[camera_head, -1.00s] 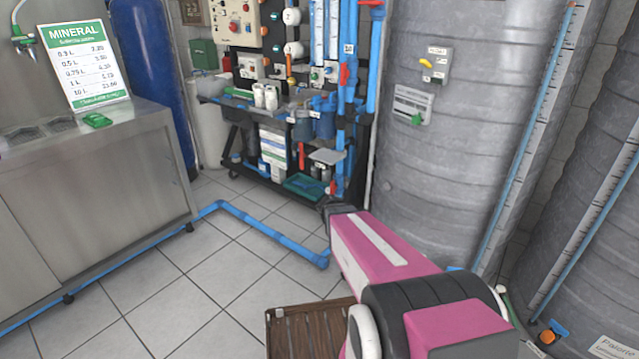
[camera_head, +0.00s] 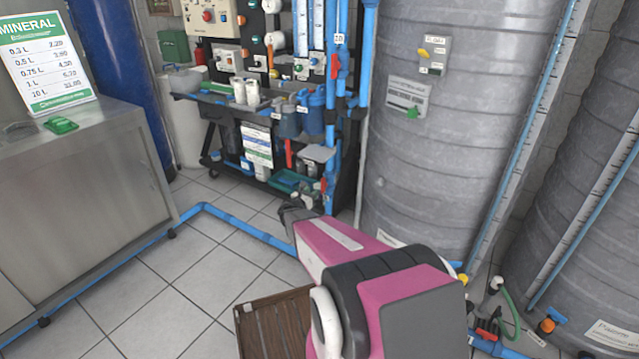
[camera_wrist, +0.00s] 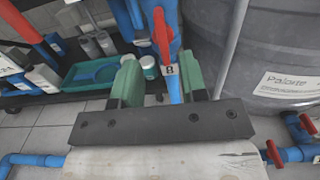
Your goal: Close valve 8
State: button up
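In the wrist view, a valve with a red lever handle (camera_wrist: 161,35) sits on a vertical blue pipe (camera_wrist: 174,88). A small white tag (camera_wrist: 169,70) just below the handle seems to read 8. The red handle stands upright, roughly along the pipe. My gripper (camera_wrist: 160,78) is open, its two green fingers on either side of the pipe in the picture, with nothing held. The valve appears beyond the fingers, and no contact shows. In the head view, my gripper (camera_head: 297,214) is a small dark shape in front of the rack's lower pipes; its fingers cannot be made out.
A large grey tank (camera_head: 430,140) stands right of the rack. A teal tray (camera_wrist: 92,72) with bottles lies left of the valve. More red-handled valves (camera_wrist: 272,153) show low at right. A blue floor pipe (camera_head: 235,222) and wooden crate (camera_head: 270,325) lie nearby.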

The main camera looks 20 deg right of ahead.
send_over(323, 193)
jog(key=shift+w, duration=0.45)
grip_shut()
